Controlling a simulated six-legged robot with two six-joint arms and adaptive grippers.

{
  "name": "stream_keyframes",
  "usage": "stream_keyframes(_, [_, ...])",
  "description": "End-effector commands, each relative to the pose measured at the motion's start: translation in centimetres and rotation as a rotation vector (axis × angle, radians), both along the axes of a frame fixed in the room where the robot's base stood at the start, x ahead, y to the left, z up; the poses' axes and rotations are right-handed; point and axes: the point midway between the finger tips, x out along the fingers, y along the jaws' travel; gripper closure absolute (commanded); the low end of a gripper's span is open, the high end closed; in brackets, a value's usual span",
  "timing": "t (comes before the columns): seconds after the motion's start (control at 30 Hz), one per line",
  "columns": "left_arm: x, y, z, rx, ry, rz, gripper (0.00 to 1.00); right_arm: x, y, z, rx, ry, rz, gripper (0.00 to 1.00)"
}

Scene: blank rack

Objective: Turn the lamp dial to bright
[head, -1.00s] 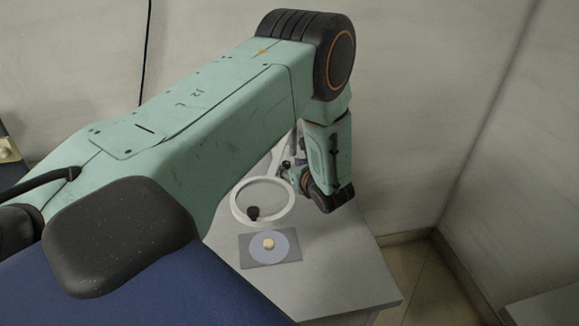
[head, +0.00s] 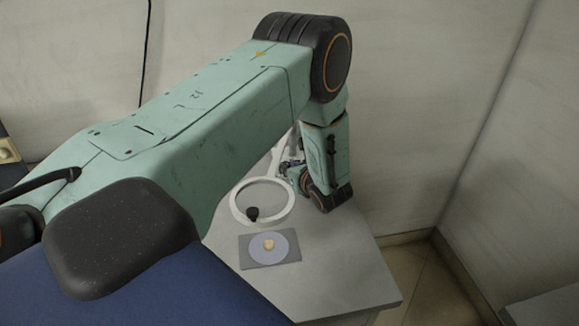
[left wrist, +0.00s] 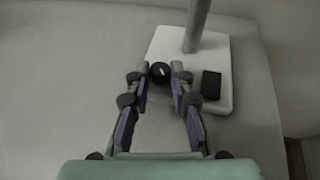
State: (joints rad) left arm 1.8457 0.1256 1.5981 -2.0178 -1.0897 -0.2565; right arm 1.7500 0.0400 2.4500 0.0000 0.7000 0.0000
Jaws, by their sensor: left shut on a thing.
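The lamp has a white ring head (head: 236,207) over the grey table in the head view. In the left wrist view its pole (left wrist: 196,25) rises from a white base (left wrist: 217,57). A round black dial (left wrist: 160,70) with a white mark sits at the base's near left edge. My left gripper (left wrist: 159,74) has its fingertips on either side of the dial and is shut on it. In the head view the left gripper (head: 291,172) is small, behind the ring head, and the dial cannot be made out. My right gripper is in neither view.
A dark rectangular block (left wrist: 211,85) sits on the lamp base, right of the fingers. A grey plate with a pale disc (head: 285,256) and a small tan piece (head: 268,245) lies in front of the ring. The table's front right (head: 345,275) is clear. Walls stand behind.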

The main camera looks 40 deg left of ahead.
Motion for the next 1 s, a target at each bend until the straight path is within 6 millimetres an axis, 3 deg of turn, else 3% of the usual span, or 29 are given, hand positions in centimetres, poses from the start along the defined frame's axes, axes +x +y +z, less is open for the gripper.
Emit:
stream_keyframes(0.47, [0.4,-0.1,-0.1,-0.001,-0.006,0.112,1.00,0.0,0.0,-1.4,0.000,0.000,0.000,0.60])
stream_keyframes(1.0, [1.4,-0.2,-0.5,-0.001,-0.006,0.526,1.00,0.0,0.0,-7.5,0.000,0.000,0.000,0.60])
